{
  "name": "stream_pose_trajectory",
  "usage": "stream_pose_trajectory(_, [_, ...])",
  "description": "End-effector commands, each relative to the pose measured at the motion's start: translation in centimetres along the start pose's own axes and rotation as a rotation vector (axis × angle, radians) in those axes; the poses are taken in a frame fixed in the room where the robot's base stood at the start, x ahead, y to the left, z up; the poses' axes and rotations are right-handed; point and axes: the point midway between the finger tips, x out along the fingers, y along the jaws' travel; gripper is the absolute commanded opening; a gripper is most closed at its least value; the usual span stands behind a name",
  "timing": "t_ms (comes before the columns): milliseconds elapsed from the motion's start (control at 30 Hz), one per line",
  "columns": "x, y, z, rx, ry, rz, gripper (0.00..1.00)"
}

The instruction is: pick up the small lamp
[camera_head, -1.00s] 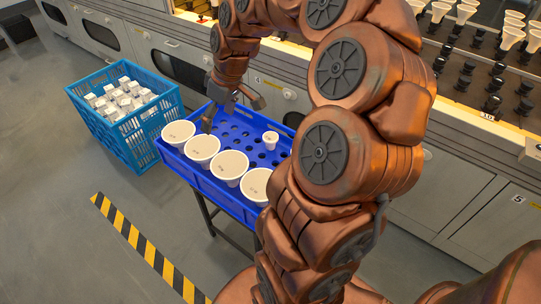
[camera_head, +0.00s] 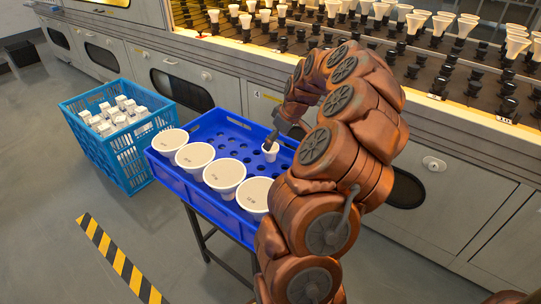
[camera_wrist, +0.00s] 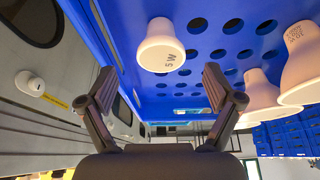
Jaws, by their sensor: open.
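The small lamp (camera_head: 270,151) is white and stands in the blue tray (camera_head: 213,200), behind the row of large lamps. In the wrist view the small lamp (camera_wrist: 161,46) shows its round face with a "5 W" mark, just beyond the fingertips. My gripper (camera_wrist: 157,75) is open, its two dark fingers spread to either side, with nothing between them. In the head view my gripper (camera_head: 272,138) is right at the small lamp, partly hidden by my wrist. I cannot tell whether a finger touches it.
Several large white lamps (camera_head: 195,155) stand along the tray's front side, close to the small lamp. A blue crate (camera_head: 125,155) with white boxes stands left. Behind is a rack (camera_head: 440,85) of sockets and lamps over grey cabinets (camera_head: 211,85). The tray's back left is bare.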

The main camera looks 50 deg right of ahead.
Motion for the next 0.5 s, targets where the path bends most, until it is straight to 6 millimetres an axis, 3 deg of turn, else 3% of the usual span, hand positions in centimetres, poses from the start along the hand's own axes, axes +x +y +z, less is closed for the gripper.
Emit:
stream_pose_trajectory(333, [4.3, -0.2, 0.0, 0.001, -0.002, -0.003, 0.90])
stream_pose_trajectory(500, [5.1, -0.2, -0.1, 0.001, 0.000, -0.001, 0.90])
